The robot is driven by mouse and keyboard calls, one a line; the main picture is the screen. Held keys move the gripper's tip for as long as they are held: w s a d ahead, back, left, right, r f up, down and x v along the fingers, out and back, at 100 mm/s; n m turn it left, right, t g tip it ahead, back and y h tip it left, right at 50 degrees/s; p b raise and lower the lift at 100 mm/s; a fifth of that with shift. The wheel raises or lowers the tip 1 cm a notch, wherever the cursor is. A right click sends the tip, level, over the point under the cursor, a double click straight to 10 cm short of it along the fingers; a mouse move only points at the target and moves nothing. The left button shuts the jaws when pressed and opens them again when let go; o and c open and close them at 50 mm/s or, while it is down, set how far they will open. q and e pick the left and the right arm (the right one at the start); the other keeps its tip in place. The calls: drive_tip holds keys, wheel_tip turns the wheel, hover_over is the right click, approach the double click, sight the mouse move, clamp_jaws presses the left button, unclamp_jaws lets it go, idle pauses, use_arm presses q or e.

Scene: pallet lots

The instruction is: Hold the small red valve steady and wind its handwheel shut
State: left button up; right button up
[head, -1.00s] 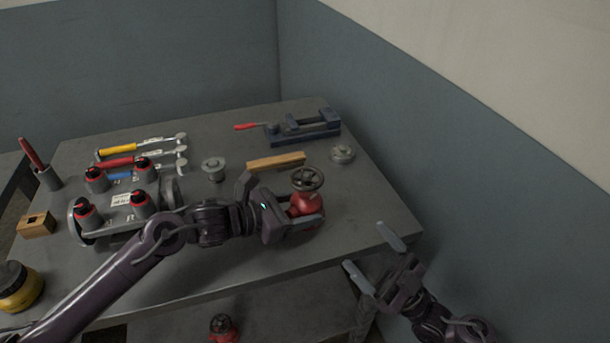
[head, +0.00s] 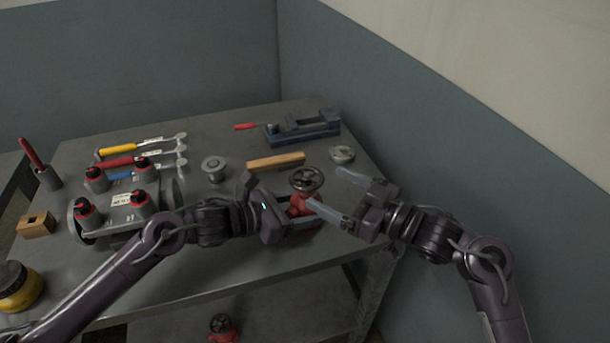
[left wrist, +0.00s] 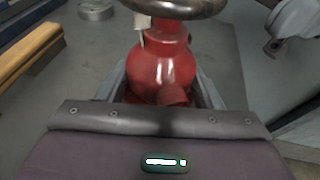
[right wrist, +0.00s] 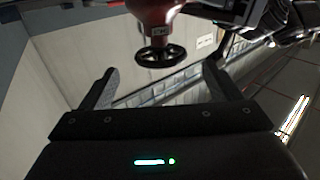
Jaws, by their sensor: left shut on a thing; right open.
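The small red valve (head: 298,204) stands upright near the bench's front right, its dark handwheel (head: 307,179) on top. My left gripper (head: 297,222) is shut on the valve's red body, which also shows between the fingers in the left wrist view (left wrist: 162,68). My right gripper (head: 332,194) is open, just right of the valve. Its fingers point toward the valve, one passing in front of the body. In the right wrist view the handwheel (right wrist: 160,56) appears ahead, beyond the open fingers, with nothing gripped.
A wooden bar (head: 276,161), a blue vise (head: 303,128) and a round metal part (head: 342,154) lie behind the valve. A grey body with red-capped posts (head: 122,212) is at the left. Another red valve (head: 222,330) sits on the lower shelf. A wall rises at the right.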

sight(306, 175)
drive_tip(key=x, duration=0.7)
drive_tip(key=c, duration=1)
drive_tip(key=shift+f+t+h, duration=0.1)
drive_tip(key=shift+t+h, duration=0.2)
drive_tip(key=shift+t, duration=0.1)
drive_tip(key=m+t+h, duration=0.3)
drive_tip(key=shift+m+t, duration=0.3)
drive_tip(key=shift+t, duration=0.1)
drive_tip(key=shift+m+t+h, duration=1.6)
drive_tip(key=shift+m+h, duration=0.3)
drive_tip(key=shift+h, duration=1)
